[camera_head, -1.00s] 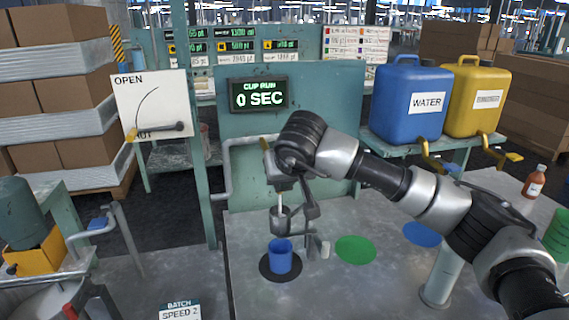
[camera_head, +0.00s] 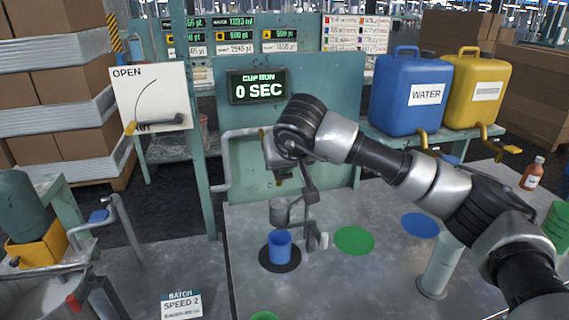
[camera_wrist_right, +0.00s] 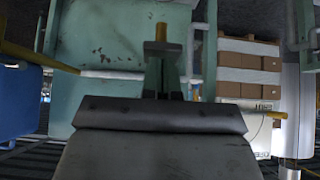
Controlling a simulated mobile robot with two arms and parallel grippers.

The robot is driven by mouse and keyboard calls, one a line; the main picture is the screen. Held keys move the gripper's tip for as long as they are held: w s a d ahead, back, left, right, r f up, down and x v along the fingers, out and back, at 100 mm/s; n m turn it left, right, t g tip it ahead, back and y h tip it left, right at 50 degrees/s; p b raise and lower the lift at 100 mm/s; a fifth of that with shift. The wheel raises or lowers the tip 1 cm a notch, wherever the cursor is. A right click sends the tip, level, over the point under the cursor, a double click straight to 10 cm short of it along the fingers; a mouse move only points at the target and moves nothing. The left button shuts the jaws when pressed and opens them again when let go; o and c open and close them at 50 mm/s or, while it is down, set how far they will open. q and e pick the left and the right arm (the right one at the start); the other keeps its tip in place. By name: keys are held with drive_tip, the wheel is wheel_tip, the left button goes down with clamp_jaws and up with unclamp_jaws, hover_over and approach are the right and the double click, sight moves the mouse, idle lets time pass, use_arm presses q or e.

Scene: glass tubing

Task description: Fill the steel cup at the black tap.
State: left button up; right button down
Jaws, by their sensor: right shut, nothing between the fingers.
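A grey metal cup (camera_head: 279,211), apparently the steel cup, is upright in the head view beside a thin upright grey stand. Below it is a blue cup (camera_head: 281,246) on a black disc (camera_head: 266,263). A short dark stub (camera_head: 279,182), perhaps the black tap's spout, is above the grey cup, mostly hidden by my right wrist. My right gripper (camera_wrist_right: 163,62) is shut and empty, with a yellow-tipped piece (camera_wrist_right: 160,32) just beyond its fingertips in the right wrist view. My left gripper is not in view.
A display (camera_head: 258,87) reads "0 SEC" on the teal panel. Green (camera_head: 353,240) and blue (camera_head: 420,224) discs lie on the table. Blue (camera_head: 412,95) and yellow (camera_head: 474,90) jugs stand behind. A lever board (camera_head: 151,98) marked OPEN is at left.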

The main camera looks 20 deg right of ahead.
drive_tip(key=shift+r+p, duration=0.3)
drive_tip(key=shift+r, duration=0.2)
drive_tip(key=s+r, duration=0.5)
drive_tip(key=r, duration=0.7)
